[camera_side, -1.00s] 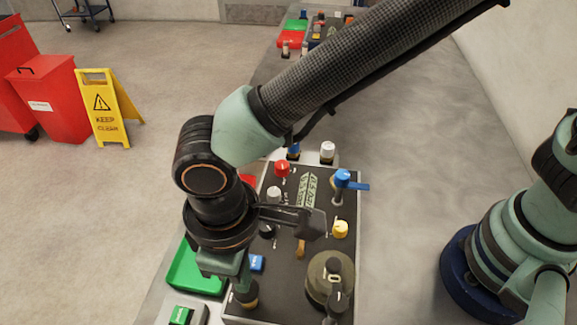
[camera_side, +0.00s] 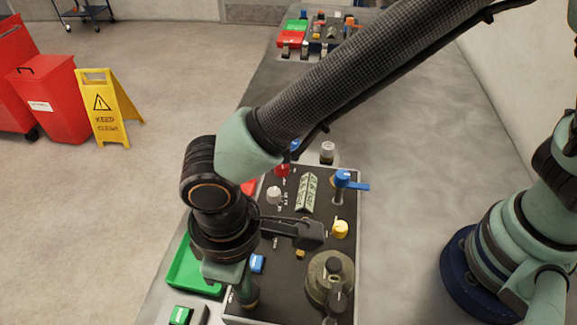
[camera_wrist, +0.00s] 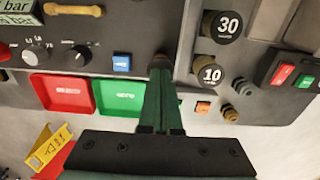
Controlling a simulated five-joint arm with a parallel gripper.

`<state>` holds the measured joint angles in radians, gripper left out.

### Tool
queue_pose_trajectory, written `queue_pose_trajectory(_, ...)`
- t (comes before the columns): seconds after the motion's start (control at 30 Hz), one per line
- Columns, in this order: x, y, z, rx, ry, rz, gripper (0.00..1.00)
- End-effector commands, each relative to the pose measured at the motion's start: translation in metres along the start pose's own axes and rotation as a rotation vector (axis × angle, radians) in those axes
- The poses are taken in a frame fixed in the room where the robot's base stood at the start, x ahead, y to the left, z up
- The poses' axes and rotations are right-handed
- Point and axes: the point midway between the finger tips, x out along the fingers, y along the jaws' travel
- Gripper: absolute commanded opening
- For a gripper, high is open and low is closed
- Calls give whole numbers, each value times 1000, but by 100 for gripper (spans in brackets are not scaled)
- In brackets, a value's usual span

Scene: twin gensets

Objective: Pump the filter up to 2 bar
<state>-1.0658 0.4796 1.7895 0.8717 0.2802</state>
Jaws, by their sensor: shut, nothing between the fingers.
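My gripper (camera_side: 248,301) is shut, with its tips pointing down at the near left of the dark control panel (camera_side: 290,285). In the wrist view my gripper (camera_wrist: 160,78) ends at a dark round knob (camera_wrist: 160,62), which its tips overlap. The knob is mostly hidden in the side view, and I cannot tell how far down it sits. A pale display (camera_side: 306,192) stands on the panel's far part. Its edge shows in the wrist view (camera_wrist: 20,12) with the word "bar"; I cannot read a number.
A blue button (camera_wrist: 122,62) lies close left of the tips in the wrist view. Caps marked 30 (camera_wrist: 222,27) and 10 (camera_wrist: 211,72) are to the right. Red (camera_wrist: 62,92) and green (camera_wrist: 118,97) trays flank the panel. A large olive knob (camera_side: 317,285) stands nearby.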

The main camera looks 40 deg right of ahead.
Motion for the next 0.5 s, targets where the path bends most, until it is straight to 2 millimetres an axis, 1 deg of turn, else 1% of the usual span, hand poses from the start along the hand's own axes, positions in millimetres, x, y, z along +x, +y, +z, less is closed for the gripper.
queue_pose_trajectory(0.4, 14, 0, 0, 0, -2, 1, 0)
queue_pose_trajectory(0.5, 13, 0, 0, 0, -1, 0, 0)
